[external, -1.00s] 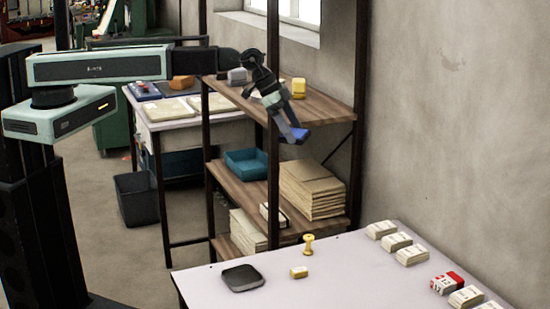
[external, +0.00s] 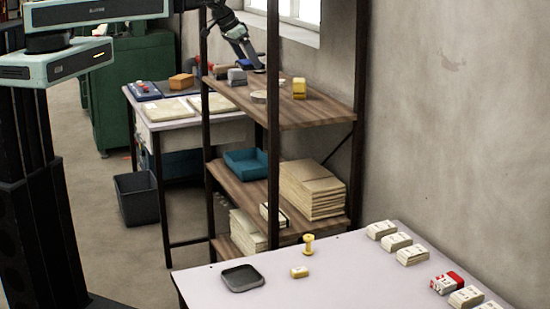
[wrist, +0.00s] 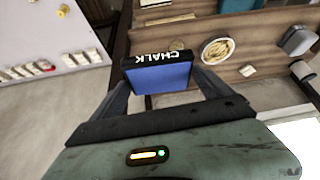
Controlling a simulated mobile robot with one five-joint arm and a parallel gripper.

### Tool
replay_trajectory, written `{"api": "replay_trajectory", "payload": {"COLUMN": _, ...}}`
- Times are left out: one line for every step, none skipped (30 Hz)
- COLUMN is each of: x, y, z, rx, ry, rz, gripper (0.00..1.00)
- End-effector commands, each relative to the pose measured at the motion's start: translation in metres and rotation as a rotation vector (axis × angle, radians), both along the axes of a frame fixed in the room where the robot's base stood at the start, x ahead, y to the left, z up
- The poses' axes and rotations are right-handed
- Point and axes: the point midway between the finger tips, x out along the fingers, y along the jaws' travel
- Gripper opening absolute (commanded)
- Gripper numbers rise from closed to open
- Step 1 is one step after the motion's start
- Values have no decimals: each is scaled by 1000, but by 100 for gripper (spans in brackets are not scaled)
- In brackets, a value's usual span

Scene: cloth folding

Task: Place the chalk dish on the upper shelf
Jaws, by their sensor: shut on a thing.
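The chalk dish (wrist: 160,76) is blue, with a dark front edge lettered CHALK in white. My gripper (wrist: 163,80) is shut on it, one finger at each side, in the wrist view. In the external view my gripper (external: 256,67) slants down near the left end of the upper shelf (external: 322,112). Only a small blue and dark bit of the dish shows there. The dish looks held above the board's level; I cannot tell whether it touches. In the wrist view the wooden shelf (wrist: 188,67) lies beyond and right of the dish.
A dark upright post (external: 273,150) stands at the front. The shelf's right front is bare. A dark tray (external: 243,279) lies on the table.

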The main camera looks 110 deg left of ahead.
Motion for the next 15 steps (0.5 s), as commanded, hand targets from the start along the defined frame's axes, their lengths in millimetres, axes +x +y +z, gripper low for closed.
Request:
{"api": "replay_trajectory", "payload": {"x": 9, "y": 19, "z": -8, "rx": 0, "ry": 0, "rz": 13, "gripper": 29}}
{"api": "replay_trajectory", "payload": {"x": 12, "y": 28, "z": -11, "rx": -1, "ry": 1, "rz": 21, "gripper": 29}}
{"api": "replay_trajectory", "payload": {"x": 15, "y": 41, "z": -15, "rx": -2, "ry": 1, "rz": 32, "gripper": 29}}
{"api": "replay_trajectory", "payload": {"x": 18, "y": 51, "z": -17, "rx": -2, "ry": 1, "rz": 40, "gripper": 29}}
{"api": "replay_trajectory", "payload": {"x": 20, "y": 62, "z": -21, "rx": -2, "ry": 2, "rz": 49, "gripper": 29}}
{"api": "replay_trajectory", "payload": {"x": 24, "y": 78, "z": -25, "rx": -2, "ry": 2, "rz": 63, "gripper": 29}}
{"api": "replay_trajectory", "payload": {"x": 27, "y": 90, "z": -28, "rx": -4, "ry": 2, "rz": 73, "gripper": 29}}
{"api": "replay_trajectory", "payload": {"x": 30, "y": 103, "z": -32, "rx": -3, "ry": 3, "rz": 84, "gripper": 29}}
{"api": "replay_trajectory", "payload": {"x": 33, "y": 119, "z": -36, "rx": -3, "ry": 2, "rz": 97, "gripper": 29}}
{"api": "replay_trajectory", "payload": {"x": 36, "y": 130, "z": -38, "rx": -3, "ry": 2, "rz": 105, "gripper": 29}}
{"api": "replay_trajectory", "payload": {"x": 38, "y": 141, "z": -41, "rx": -2, "ry": 2, "rz": 115, "gripper": 29}}
{"api": "replay_trajectory", "payload": {"x": 40, "y": 154, "z": -44, "rx": -3, "ry": 2, "rz": 126, "gripper": 29}}
{"api": "replay_trajectory", "payload": {"x": 41, "y": 163, "z": -46, "rx": -2, "ry": 2, "rz": 133, "gripper": 29}}
{"api": "replay_trajectory", "payload": {"x": 43, "y": 172, "z": -48, "rx": -2, "ry": 1, "rz": 140, "gripper": 29}}
{"api": "replay_trajectory", "payload": {"x": 45, "y": 183, "z": -50, "rx": -1, "ry": 1, "rz": 148, "gripper": 29}}
